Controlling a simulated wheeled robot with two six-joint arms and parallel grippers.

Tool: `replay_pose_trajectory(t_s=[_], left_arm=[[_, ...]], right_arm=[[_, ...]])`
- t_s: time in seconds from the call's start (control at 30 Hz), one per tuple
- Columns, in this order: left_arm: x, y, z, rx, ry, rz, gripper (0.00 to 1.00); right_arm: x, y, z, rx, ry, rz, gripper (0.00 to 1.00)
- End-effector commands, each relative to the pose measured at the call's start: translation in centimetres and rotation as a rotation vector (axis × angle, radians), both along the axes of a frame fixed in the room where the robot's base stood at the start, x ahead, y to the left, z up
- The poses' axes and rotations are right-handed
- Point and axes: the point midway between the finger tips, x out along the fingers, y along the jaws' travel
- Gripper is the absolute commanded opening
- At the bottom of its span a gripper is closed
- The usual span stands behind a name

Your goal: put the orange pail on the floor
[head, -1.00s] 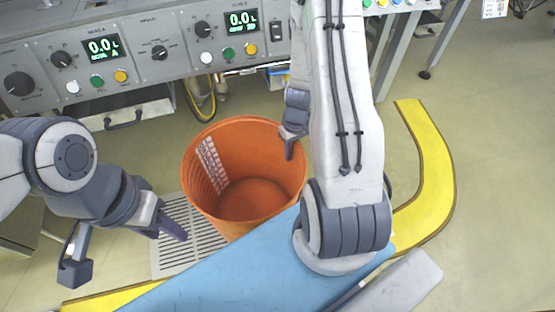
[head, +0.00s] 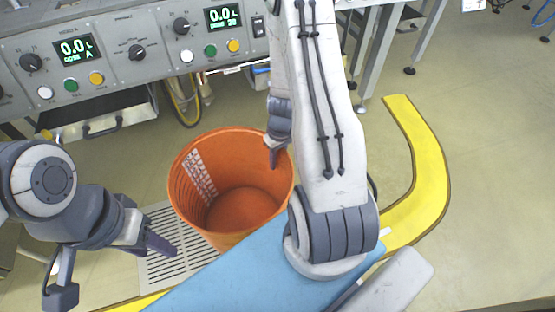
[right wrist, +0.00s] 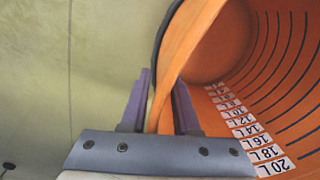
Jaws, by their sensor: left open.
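The orange pail (head: 235,215) is upright in the middle of the head view, its open mouth facing up. It overlaps the floor grate in the picture; its base is hidden, so I cannot tell whether it touches the floor. My right gripper (head: 276,150) is at the pail's right rim. In the right wrist view its fingers (right wrist: 161,105) are shut on the pail wall (right wrist: 180,45), one inside and one outside. White litre labels show on the pail's inner wall. My left gripper (head: 108,268) is open and empty, left of the pail and apart from it.
A floor grate (head: 165,262) lies left of and below the pail. A grey control panel (head: 140,75) with dials and buttons stands behind, with a drawer (head: 100,118) under it. A yellow curved strip (head: 428,175) runs on the right. Floor is clear beyond the strip.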

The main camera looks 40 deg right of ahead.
Motion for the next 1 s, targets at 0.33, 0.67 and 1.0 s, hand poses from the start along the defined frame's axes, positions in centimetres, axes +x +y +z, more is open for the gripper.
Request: replay_pose_trajectory(t_s=[0.33, 0.67, 1.0], left_arm=[[0.0, 0.0, 0.2, 0.0, 0.0, 0.0, 0.5], [0.0, 0.0, 4.3, 0.0, 0.0, 0.0, 0.5], [0.0, 0.0, 8.4, 0.0, 0.0, 0.0, 0.5]], right_arm=[[0.0, 0.0, 0.2, 0.0, 0.0, -0.001, 0.37], [0.0, -0.3, 5.3, 0.0, -0.001, -0.001, 0.37], [0.0, -0.7, 11.2, 0.0, -0.001, -0.002, 0.37]])
